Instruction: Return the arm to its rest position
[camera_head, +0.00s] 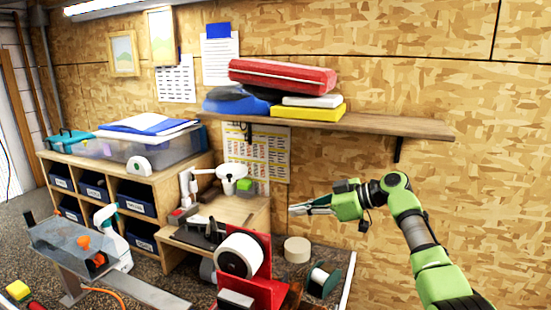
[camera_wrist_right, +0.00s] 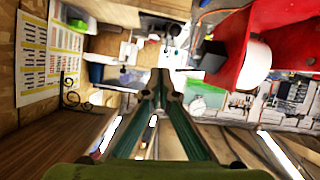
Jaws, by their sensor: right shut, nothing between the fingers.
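My right arm comes in from the right side of the head view. Its green wrist and right gripper (camera_head: 292,210) point left, held in the air in front of the wood-chip board wall. The fingers are together and nothing shows between them. In the right wrist view the gripper (camera_wrist_right: 161,76) also shows, with its two fingertips meeting near the middle of the picture. My left gripper is not in the head view.
A wooden shelf (camera_head: 375,124) with folded cloths runs along the wall above my right gripper. A red stand with a white tape roll (camera_head: 240,255) stands below and left. A beige roll (camera_head: 297,249) and a spool (camera_head: 322,280) sit below the gripper.

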